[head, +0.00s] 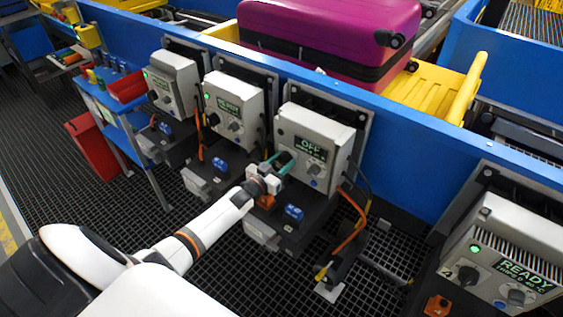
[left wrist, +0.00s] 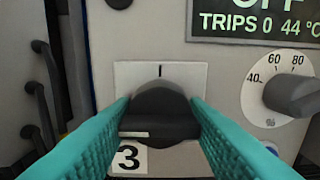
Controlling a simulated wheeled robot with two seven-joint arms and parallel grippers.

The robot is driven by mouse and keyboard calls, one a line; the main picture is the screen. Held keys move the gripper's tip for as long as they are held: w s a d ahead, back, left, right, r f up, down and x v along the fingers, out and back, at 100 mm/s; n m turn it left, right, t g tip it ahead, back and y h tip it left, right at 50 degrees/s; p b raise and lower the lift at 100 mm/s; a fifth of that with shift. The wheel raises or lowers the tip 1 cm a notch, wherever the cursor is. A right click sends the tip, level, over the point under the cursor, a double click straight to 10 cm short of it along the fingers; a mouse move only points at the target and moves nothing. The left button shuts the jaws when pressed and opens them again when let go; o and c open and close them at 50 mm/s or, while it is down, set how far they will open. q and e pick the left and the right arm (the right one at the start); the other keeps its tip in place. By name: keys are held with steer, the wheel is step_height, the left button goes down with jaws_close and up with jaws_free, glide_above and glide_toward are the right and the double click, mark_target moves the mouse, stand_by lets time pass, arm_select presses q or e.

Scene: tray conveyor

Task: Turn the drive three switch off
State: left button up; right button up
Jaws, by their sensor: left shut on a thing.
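The drive three box (head: 318,140) stands third along the blue wall, and its display (head: 311,150) reads OFF. In the left wrist view the display (left wrist: 262,16) also shows "TRIPS 0" and 44 °C. The dark rotary switch (left wrist: 160,112) sits on a white plate (left wrist: 185,75) marked "I" at the top, above a "3" label (left wrist: 128,158). A short white mark on the switch lies horizontal on its left side. My left gripper (head: 279,163) has its teal fingers shut on the switch, one on each side. My right gripper is out of view.
Drive boxes reading READY stand at left (head: 232,105) and right (head: 512,250). A percent dial (left wrist: 292,96) sits right of the switch. Orange cables (head: 352,225) hang beside box three. A purple suitcase (head: 330,30) lies in a yellow tray (head: 430,95) behind the wall.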

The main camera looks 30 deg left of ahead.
arm_select(q)
steer(key=shift+f, duration=0.1)
steer(key=o, duration=1)
steer(key=s, duration=0.8)
steer(key=s+a, duration=0.1)
steer(key=s, duration=0.3)
steer(key=shift+b, duration=0.4)
steer(key=shift+d, duration=0.1)
